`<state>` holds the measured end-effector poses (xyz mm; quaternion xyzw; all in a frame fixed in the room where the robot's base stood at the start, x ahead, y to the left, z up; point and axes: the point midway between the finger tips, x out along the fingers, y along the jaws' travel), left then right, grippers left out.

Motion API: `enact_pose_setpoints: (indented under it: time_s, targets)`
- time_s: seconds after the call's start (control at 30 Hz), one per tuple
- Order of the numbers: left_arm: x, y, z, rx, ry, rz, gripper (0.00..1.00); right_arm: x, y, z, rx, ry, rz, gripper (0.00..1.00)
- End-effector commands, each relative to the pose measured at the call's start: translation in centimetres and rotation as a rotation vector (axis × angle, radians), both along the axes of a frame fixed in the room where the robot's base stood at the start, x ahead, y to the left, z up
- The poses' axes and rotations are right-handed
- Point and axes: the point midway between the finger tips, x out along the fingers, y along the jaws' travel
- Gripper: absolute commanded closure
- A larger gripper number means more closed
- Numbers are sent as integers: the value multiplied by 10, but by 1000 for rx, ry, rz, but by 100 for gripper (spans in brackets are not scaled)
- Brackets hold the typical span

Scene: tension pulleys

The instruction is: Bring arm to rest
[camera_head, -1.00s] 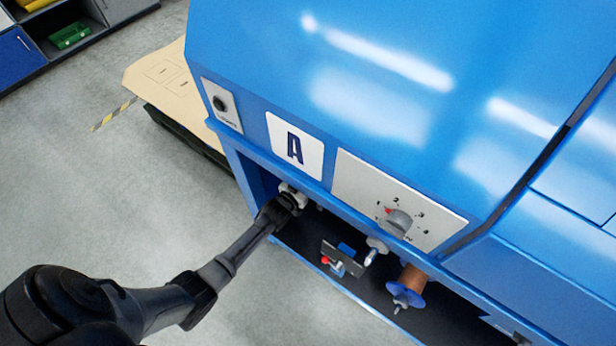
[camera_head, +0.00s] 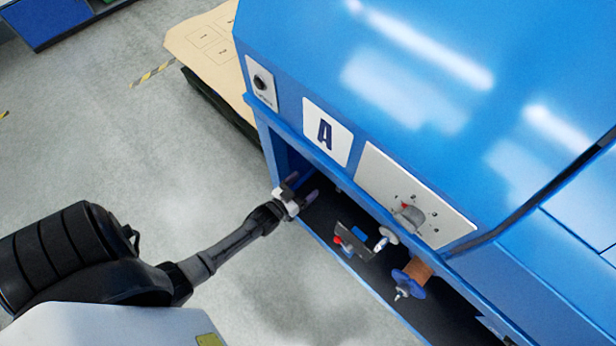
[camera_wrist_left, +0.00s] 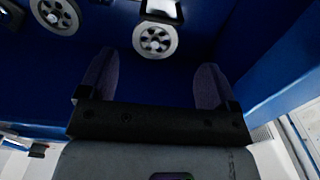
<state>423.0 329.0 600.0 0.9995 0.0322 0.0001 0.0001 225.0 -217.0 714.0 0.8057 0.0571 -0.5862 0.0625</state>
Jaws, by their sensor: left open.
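My left arm comes in from the left in the head view. Its gripper (camera_head: 302,187) is at the left end of the open bay under the blue machine (camera_head: 400,75). The gripper is open with nothing between its fingers. In the left wrist view the two dark fingers (camera_wrist_left: 158,85) stand wide apart. Beyond them a grey pulley wheel (camera_wrist_left: 155,39) hangs below a white-and-black mount, apart from the fingers. A second pulley wheel (camera_wrist_left: 56,14) is at the upper left. My right gripper is in neither view.
In the bay are a dark bracket with a red knob (camera_head: 350,239), a white-tipped spindle (camera_head: 385,237) and a copper-coloured spool (camera_head: 413,275). A panel with a dial (camera_head: 409,217) is above. A pallet of cardboard (camera_head: 205,45) stands behind.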

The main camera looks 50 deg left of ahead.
Motion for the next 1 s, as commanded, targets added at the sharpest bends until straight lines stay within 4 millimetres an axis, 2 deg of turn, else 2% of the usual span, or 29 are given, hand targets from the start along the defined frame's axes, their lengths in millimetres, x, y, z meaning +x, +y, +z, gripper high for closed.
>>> enact_pose_setpoints:
  time_s: [0.67, 0.77, 0.87, 1.0]
  targets:
    - [-1, 0, 0, 6, 1, 0, 16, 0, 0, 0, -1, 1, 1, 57]
    - [-2, 1, -9, 10, 53, 5, 16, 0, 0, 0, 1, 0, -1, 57]
    - [-4, 3, -29, 12, 177, 16, 16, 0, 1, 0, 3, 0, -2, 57]
    - [-14, 5, -63, 16, 440, 34, 16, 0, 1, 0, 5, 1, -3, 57]
